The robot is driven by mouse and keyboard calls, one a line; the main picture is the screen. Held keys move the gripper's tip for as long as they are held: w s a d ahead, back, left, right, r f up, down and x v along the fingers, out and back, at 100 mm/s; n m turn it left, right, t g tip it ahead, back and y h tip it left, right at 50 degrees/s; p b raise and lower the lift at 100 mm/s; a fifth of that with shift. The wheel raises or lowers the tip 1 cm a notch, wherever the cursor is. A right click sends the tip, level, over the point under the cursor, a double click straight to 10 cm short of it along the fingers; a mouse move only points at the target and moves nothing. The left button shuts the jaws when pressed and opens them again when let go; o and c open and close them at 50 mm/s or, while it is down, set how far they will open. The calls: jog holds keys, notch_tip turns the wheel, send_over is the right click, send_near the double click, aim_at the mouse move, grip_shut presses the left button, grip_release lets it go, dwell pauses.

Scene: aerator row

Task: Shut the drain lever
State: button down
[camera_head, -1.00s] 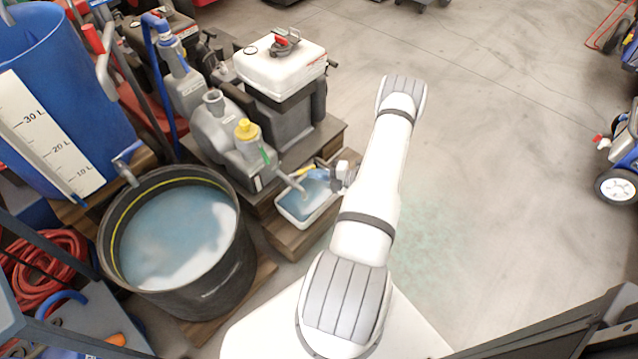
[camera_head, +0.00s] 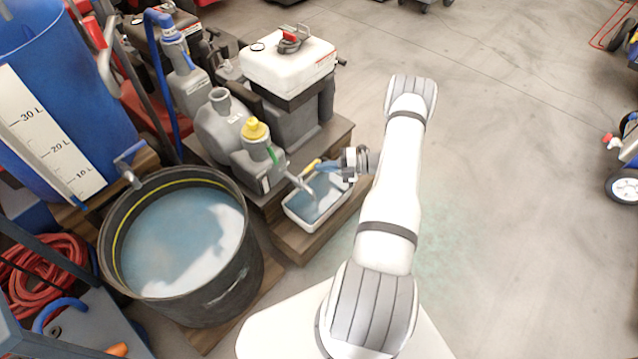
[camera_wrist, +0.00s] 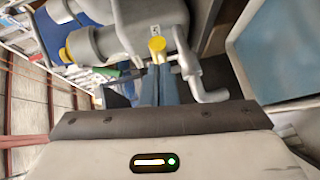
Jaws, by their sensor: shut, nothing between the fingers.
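The grey aerator body (camera_head: 222,122) with a yellow cap (camera_head: 256,130) stands on a wooden platform. A narrow green piece (camera_head: 272,154), which looks like the drain lever, sits at its front beside the grey drain spout (camera_head: 300,184). The spout points down over a white tray (camera_head: 288,213) of bluish liquid. My gripper (camera_head: 312,165) is shut and empty, with blue fingers and yellow tips, above the tray and right of the green piece.
A black tub (camera_head: 245,262) of cloudy liquid stands at the left front, with a blue graduated tank (camera_head: 100,90) behind it. A white-topped machine (camera_head: 285,70) stands behind the spout.

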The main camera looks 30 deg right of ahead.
dwell(0.3)
jog(key=s+a+p+v, duration=0.1)
jog(key=p+v, duration=0.1)
jog(key=v, duration=1.1)
jog(key=shift+s+p, duration=0.35)
jog(key=shift+r, duration=0.2)
